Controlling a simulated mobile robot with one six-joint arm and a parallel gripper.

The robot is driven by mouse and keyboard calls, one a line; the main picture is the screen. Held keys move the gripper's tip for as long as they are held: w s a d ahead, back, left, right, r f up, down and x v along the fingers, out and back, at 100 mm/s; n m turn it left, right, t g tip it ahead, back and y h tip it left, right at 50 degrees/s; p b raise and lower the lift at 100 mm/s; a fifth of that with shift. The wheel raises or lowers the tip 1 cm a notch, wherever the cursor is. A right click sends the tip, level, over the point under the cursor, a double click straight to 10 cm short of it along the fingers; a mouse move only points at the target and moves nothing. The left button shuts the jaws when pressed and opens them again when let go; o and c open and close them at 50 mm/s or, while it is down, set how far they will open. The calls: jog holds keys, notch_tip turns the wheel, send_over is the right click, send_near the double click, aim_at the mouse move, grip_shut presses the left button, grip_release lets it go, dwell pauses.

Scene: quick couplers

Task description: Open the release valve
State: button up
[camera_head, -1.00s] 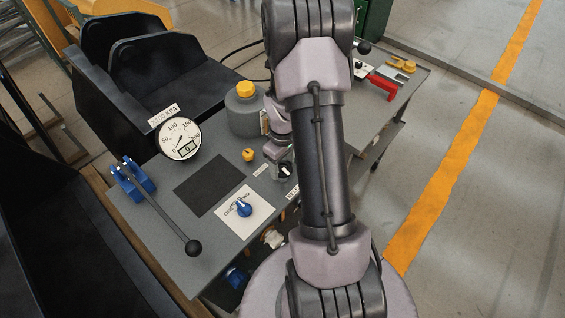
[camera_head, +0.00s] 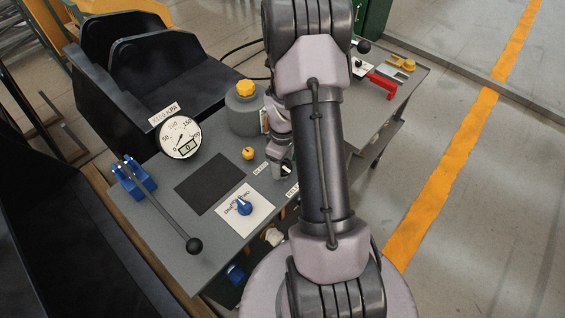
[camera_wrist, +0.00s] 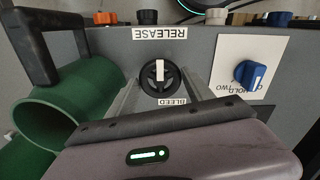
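The release valve is a round black knob (camera_wrist: 160,72) with a white bar. It sits between a RELEASE label (camera_wrist: 160,33) and a BLEED label (camera_wrist: 170,101) in the wrist view. The white bar runs up and down in that picture. My gripper (camera_wrist: 160,82) is open, with one finger on each side of the knob. Whether the fingers touch it I cannot tell. In the head view my gripper (camera_head: 281,160) is low over the bench, partly hidden by my arm. The round gauge (camera_head: 180,138) has a digital readout that looks like 0.
A blue selector knob (camera_wrist: 250,74) is close to the right in the wrist view. A green cylinder (camera_wrist: 75,105) with a black handle is at left. In the head view, a black-knobbed lever (camera_head: 165,210), a yellow knob (camera_head: 249,153) and a grey yellow-capped canister (camera_head: 245,108) stand on the bench.

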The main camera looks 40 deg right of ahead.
jog(key=o, duration=0.3)
jog(key=shift+o, duration=0.2)
jog(key=shift+r, duration=0.15)
notch_tip(320, 180, up, 17)
jog(key=p, duration=0.5)
jog(key=shift+r, duration=0.1)
